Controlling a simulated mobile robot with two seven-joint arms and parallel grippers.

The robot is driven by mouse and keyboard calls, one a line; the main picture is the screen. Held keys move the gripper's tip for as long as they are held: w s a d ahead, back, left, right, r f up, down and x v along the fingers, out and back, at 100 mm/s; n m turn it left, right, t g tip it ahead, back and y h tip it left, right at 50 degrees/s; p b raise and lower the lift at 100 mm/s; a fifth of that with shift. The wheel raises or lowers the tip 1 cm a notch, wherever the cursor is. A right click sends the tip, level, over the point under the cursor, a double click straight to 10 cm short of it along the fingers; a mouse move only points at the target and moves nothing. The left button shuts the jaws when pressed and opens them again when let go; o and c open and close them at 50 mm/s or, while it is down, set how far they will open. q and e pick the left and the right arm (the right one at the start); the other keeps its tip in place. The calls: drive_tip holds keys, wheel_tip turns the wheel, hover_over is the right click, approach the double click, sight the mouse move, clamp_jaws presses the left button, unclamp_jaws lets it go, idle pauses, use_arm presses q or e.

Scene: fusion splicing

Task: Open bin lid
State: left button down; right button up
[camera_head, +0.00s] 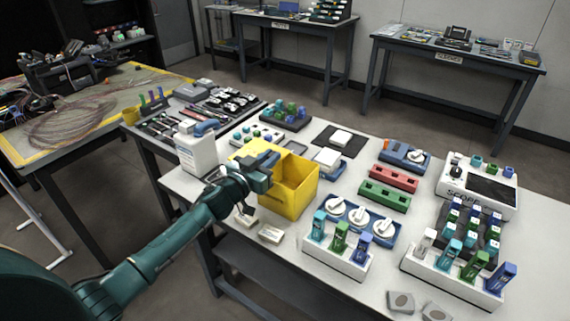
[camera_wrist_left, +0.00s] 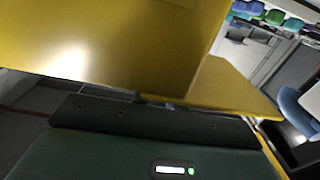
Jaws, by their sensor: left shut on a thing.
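The yellow bin (camera_head: 292,197) stands on the white bench near its left front corner. A yellow panel (camera_head: 243,152), which looks like its lid, shows at the bin's back left, partly hidden by my left gripper. My left gripper (camera_head: 268,163) is at the top of the bin and is shut on the lid. In the left wrist view a large yellow surface (camera_wrist_left: 110,45) fills the top, with another yellow part (camera_wrist_left: 225,88) to the right. The fingertips are mostly hidden there, so the exact grip and the lid's angle are hard to tell. My right gripper is not in view.
A white bottle (camera_head: 197,152) stands close left of the bin. A blue tray with white spools (camera_head: 358,217) and a rack of colored holders (camera_head: 337,242) lie to its right. Small pale pieces (camera_head: 270,234) lie in front. Free bench shows around the dark mat (camera_head: 340,140).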

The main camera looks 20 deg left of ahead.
use_arm(q)
drive_tip(key=shift+a, duration=0.2)
drive_tip(key=c, duration=1.9)
unclamp_jaws()
drive_tip(key=o, duration=0.5)
drive_tip(key=v, duration=1.3)
